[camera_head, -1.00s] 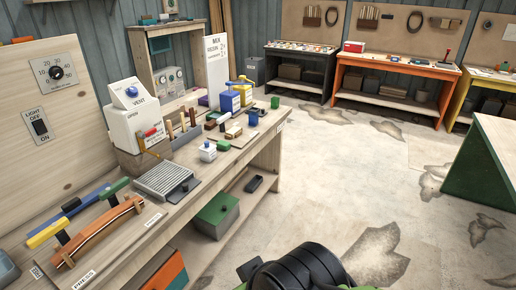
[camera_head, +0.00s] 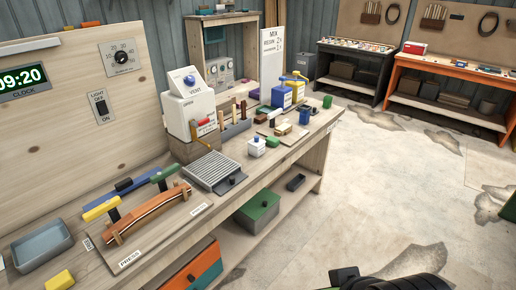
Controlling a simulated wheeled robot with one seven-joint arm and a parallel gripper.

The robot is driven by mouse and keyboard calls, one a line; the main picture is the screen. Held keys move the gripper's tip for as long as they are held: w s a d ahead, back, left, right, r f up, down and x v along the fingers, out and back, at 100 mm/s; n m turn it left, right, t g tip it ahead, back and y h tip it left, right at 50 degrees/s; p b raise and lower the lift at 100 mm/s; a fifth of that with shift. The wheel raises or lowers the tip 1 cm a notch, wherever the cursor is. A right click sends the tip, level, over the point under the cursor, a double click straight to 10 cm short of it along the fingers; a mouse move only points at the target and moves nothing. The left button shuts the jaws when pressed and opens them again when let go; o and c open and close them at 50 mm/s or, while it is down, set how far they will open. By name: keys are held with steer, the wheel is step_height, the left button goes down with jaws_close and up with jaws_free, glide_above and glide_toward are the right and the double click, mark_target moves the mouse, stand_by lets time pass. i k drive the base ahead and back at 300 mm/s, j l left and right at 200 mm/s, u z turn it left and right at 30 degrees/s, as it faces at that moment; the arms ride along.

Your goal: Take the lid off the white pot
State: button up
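The white pot (camera_head: 257,149) stands on the workbench (camera_head: 312,160), near its front edge and to the right of the ribbed grey vent plate. A small dark blue top (camera_head: 256,139) sits on the pot; I take it to be the lid or its knob. Only a dark part of my own arm shows at the bottom edge of the picture, well away from the pot. My gripper's fingers are not in view.
Near the pot are a green block (camera_head: 273,142), brushes, and blue and yellow containers (camera_head: 281,96). A white VENT box (camera_head: 190,107) stands behind. The floor (camera_head: 370,190) at right is open.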

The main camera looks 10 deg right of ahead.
mark_target(256, 142)
steer(key=i+l+u, duration=0.15)
steer(key=i+u, duration=0.2)
steer(key=i+l+u, duration=0.2)
steer(key=u, duration=0.15)
steer(key=i+l+u, duration=0.5)
steer(key=l+u, duration=0.2)
steer(key=i+l+u, duration=0.15)
steer(key=l+u, duration=0.15)
steer(key=i+l+u, duration=0.1)
steer(key=l+u, duration=0.25)
steer(key=l, duration=0.2)
steer(key=l+u, duration=0.35)
steer(key=i+l, duration=0.05)
steer(key=l, duration=0.05)
